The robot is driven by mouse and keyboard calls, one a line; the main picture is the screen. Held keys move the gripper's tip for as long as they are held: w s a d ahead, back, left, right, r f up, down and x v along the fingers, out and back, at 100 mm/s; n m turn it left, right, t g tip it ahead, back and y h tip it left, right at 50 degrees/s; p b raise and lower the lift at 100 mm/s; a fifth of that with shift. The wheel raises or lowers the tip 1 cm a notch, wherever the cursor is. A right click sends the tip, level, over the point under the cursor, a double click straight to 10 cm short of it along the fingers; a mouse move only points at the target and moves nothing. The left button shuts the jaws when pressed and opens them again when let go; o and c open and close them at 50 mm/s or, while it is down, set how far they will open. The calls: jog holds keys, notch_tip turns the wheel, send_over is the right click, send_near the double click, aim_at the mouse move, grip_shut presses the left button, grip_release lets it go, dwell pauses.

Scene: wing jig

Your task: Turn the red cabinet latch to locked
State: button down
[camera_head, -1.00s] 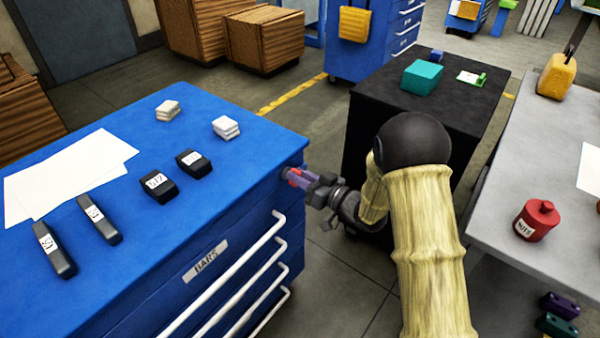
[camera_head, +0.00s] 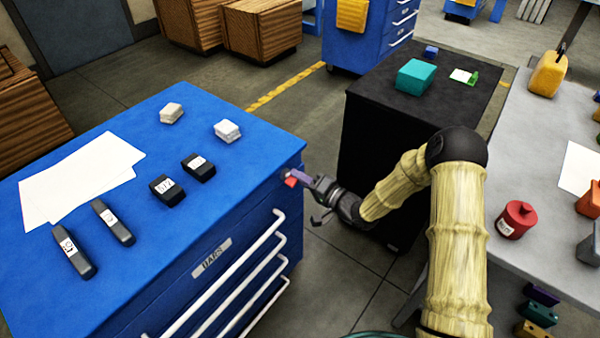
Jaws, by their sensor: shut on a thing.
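The red latch (camera_head: 290,180) is a small red piece at the right end of the blue cabinet (camera_head: 225,232), near its top edge and above the white drawer handles. The latch's exact angle is hard to tell at this size.
On the blue cabinet top lie white papers (camera_head: 85,175), black blocks (camera_head: 167,190) and white stacks (camera_head: 227,130). A black cabinet (camera_head: 385,150) stands behind my arm. A grey table (camera_head: 535,225) with a red can (camera_head: 516,219) is at the right. Floor shows between the cabinets.

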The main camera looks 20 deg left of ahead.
jog(key=m, duration=0.1)
jog(key=m+p, duration=0.1)
jog(key=m, duration=0.2)
jog(key=shift+f, duration=0.25)
dwell(0.3)
jog(key=c, duration=1.4)
grip_release()
jog(key=shift+d, duration=0.15)
jog(key=v, duration=1.7)
jog(key=shift+d+f, duration=0.1)
